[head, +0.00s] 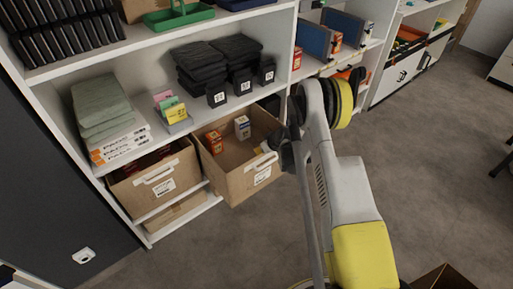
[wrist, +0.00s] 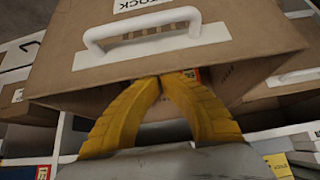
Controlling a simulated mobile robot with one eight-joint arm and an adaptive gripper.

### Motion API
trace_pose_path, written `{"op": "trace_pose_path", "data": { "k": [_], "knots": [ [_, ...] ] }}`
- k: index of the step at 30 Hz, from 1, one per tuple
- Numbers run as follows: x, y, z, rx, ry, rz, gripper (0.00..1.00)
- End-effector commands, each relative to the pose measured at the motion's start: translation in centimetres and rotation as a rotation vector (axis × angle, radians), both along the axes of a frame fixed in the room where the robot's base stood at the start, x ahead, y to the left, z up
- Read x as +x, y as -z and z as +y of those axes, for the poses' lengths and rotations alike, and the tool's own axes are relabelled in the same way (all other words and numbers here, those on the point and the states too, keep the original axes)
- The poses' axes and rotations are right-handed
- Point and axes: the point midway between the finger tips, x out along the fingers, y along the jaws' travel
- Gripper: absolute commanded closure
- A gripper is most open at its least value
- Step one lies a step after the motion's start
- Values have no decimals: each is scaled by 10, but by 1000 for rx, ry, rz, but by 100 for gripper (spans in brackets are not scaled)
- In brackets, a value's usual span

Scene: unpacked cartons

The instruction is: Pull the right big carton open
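The right big carton (head: 226,184) is brown, open-topped and drawn well out of the lower shelf, its front tilted down a little. Its white handle (head: 265,161) and label face outward; the handle also shows in the wrist view (wrist: 142,29). Inside stand an orange-red box (head: 214,142) and a white box (head: 242,127). My gripper (head: 278,147) is at the carton's front right, by the rim. In the wrist view its yellow fingers (wrist: 161,78) come together at the front panel's edge, clear of the handle. I cannot tell whether the tips sit behind that panel.
The left big carton (head: 157,184) stands beside it on the same shelf. Above are black folded stacks (head: 214,72), small dark bins (head: 242,82) and green pads (head: 100,105). The floor (head: 255,240) in front is clear. A brown carton edge (head: 445,278) shows at bottom right.

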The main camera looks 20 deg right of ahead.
Motion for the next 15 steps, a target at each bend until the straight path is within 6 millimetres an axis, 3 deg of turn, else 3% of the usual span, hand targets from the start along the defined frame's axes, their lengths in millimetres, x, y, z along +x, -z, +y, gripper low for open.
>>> {"op": "trace_pose_path", "data": {
  "k": [6,15],
  "knots": [
    [-12,1,-4,0,1,1,100],
    [-14,1,-5,-1,1,2,100]
  ]
}}
